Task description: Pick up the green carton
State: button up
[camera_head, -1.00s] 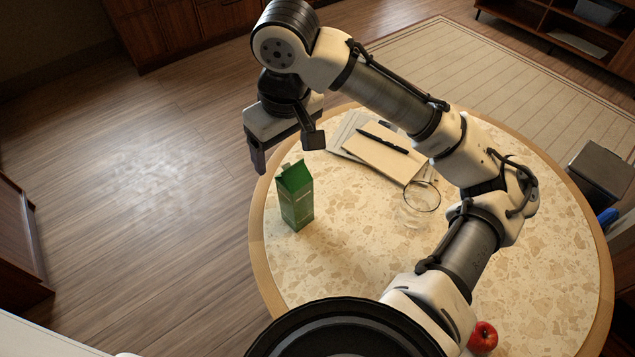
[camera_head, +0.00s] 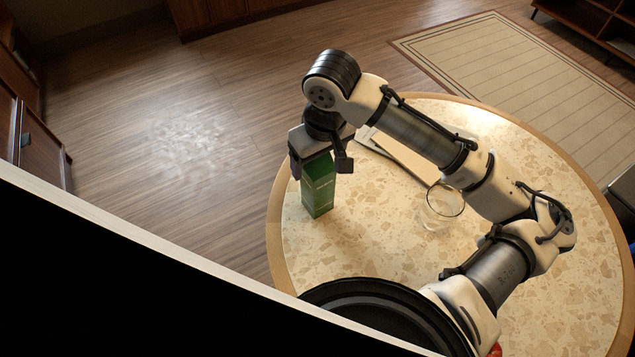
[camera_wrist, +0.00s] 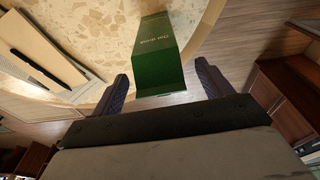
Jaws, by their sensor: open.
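The green carton (camera_head: 318,190) stands upright on the round stone-patterned table (camera_head: 380,245), near its left edge. My gripper (camera_head: 321,171) is open at the carton's top, with one finger on either side of it in the head view. In the wrist view the carton (camera_wrist: 158,58) lies ahead, between the two spread fingers of my gripper (camera_wrist: 163,90), with visible gaps on both sides. The carton's top is partly hidden by my gripper in the head view. I cannot tell whether a finger touches it.
A glass (camera_head: 440,208) stands right of the carton, near my forearm. Papers (camera_head: 402,155) lie behind it, and a pen (camera_wrist: 38,68) lies on them in the wrist view. A red apple (camera_head: 495,350) shows partly at the bottom. The tabletop in front of the carton is clear.

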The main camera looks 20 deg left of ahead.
jog(key=f, duration=0.4)
jog(key=shift+w+a+p, duration=0.2)
jog(key=shift+p, duration=0.1)
jog(key=shift+c, duration=0.2)
grip_shut()
